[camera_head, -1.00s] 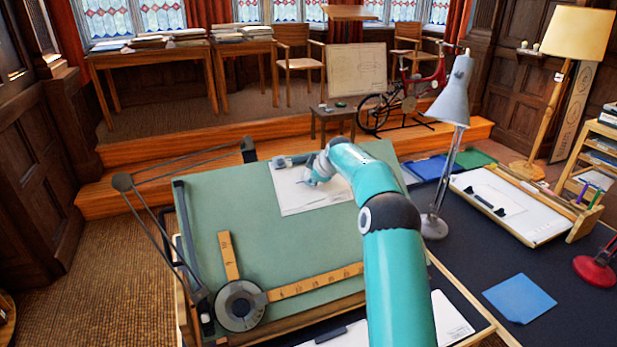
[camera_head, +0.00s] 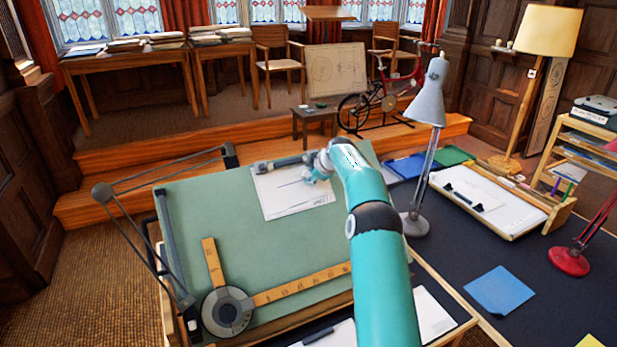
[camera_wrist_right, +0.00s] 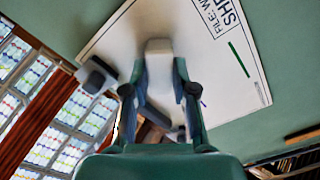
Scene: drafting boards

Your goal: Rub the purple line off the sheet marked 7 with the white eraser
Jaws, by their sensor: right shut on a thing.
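My right gripper (camera_wrist_right: 159,78) is shut on the white eraser (camera_wrist_right: 158,52), a pale block between its two fingers in the right wrist view. In the head view the gripper (camera_head: 314,172) is over the upper right part of a white sheet (camera_head: 285,205) on the green drafting board (camera_head: 240,240). The wrist view shows the sheet (camera_wrist_right: 130,35) with partly cut-off print, a green line (camera_wrist_right: 239,58) and a small purple mark (camera_wrist_right: 203,103) beside the right finger. No 7 is legible. I cannot tell whether the eraser touches the paper. My left gripper is not in view.
A grey clamp-like bar (camera_head: 278,163) lies at the sheet's top edge. A drafting arm with orange rulers (camera_head: 300,284) covers the board's lower part. A grey lamp (camera_head: 428,115) and a tray (camera_head: 490,205) stand to the right. The board's middle is clear.

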